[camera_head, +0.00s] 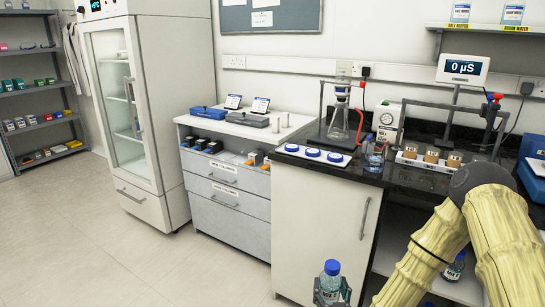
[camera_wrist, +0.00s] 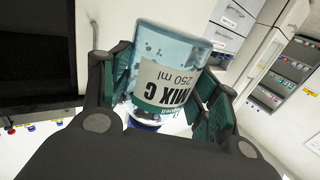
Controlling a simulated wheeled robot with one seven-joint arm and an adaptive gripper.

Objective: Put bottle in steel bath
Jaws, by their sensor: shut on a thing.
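A clear bottle with a blue cap (camera_head: 331,268) is held roughly upright at the bottom of the head view, in front of the white cabinet door. My gripper (camera_head: 332,292) is shut on it, with dark fingers on both sides. In the wrist view the bottle (camera_wrist: 173,58) sits between the fingers of my gripper (camera_wrist: 165,88); its label reads MIX C, 250 ml, and clear liquid shows inside. I cannot clearly make out a steel bath in either view.
Another bottle (camera_head: 455,268) stands low under the bench. The floor (camera_head: 110,265) at left is clear.

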